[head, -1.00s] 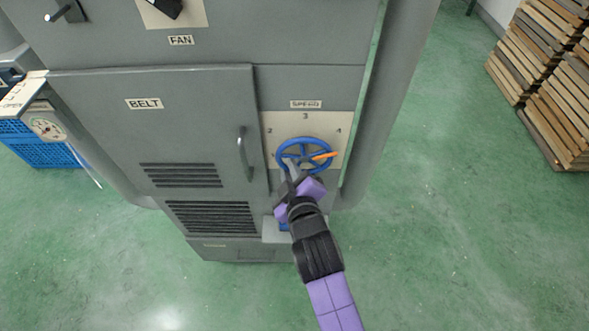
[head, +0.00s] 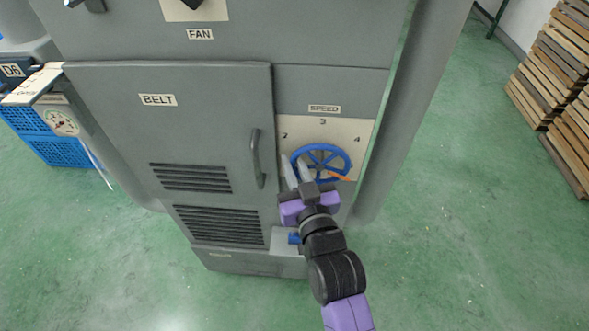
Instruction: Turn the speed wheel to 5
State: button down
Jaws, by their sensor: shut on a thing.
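The blue speed wheel (head: 347,155) stands on a pale dial plate under the SPEED label (head: 324,108). The numbers 2, 3 and 4 show around its upper part; I cannot read a 5. Its orange pointer (head: 341,176) points right and slightly down, below the 4. My gripper (head: 298,172) reaches up from below and is shut on the wheel's left rim. The fingers and wrist hide the wheel's lower left part and the plate behind it.
The BELT door (head: 215,125) with its upright handle (head: 257,158) is just left of the wheel. A grey post (head: 425,110) stands right of the panel. Slatted wooden stacks (head: 555,75) are far right, with clear green floor between.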

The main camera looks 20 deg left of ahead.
jog(key=shift+m, duration=0.4)
jog(key=shift+r, duration=0.1)
jog(key=c, duration=1.7)
grip_release()
jog(key=shift+r, duration=0.1)
jog(key=b+v, duration=0.2)
jog(key=v, duration=0.5)
jog(key=shift+s+d, duration=0.25)
jog(key=shift+s, duration=0.05)
